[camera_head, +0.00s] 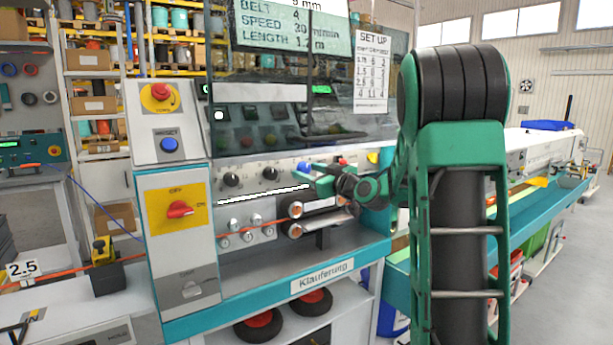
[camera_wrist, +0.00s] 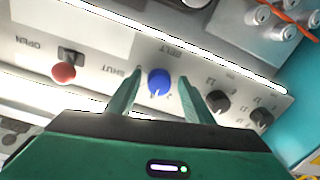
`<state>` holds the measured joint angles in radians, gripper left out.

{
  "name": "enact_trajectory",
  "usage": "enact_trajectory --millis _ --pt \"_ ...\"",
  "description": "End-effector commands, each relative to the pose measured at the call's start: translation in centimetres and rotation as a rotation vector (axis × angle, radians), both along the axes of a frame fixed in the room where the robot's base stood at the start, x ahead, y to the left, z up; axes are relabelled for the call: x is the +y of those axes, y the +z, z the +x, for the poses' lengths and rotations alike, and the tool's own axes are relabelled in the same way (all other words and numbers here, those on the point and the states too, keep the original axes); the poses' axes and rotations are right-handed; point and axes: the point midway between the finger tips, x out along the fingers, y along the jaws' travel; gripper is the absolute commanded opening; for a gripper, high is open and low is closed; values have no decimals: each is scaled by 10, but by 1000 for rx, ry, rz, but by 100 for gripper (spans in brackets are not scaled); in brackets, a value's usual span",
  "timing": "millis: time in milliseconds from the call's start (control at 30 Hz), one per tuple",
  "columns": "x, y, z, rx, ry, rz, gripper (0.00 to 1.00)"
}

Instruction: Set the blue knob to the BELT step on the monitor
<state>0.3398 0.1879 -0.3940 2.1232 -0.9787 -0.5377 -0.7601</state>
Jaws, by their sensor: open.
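The blue knob (camera_wrist: 159,82) sits on a light panel under the label BELT, upside down in the wrist view. A pale mark shows on its lower part; which step it points to is too small to tell. My gripper (camera_wrist: 160,75) is open, with one finger on each side of the knob; contact cannot be told. In the head view my gripper (camera_head: 311,178) is at the panel, and a bit of the blue knob (camera_head: 304,167) shows beside it. The monitor (camera_head: 268,28) reads BELT 4, SPEED 30 and a LENGTH line.
A red knob (camera_wrist: 63,73) by OPEN and SHUT lies left of the blue one in the wrist view. Black knobs (camera_wrist: 217,101) lie to its right. Copper-coloured rollers (camera_head: 295,209) stick out below the panel. A dark see-through screen (camera_head: 300,110) hangs above.

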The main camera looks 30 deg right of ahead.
Motion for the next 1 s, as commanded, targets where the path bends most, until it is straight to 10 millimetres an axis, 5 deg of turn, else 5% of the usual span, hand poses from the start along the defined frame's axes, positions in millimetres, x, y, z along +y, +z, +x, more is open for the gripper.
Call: enact_trajectory --millis 167,367,1000 --pt "0 0 0 0 0 0 47" --pt "0 0 0 0 0 0 6" --pt "1 -1 -1 10 0 230 6"
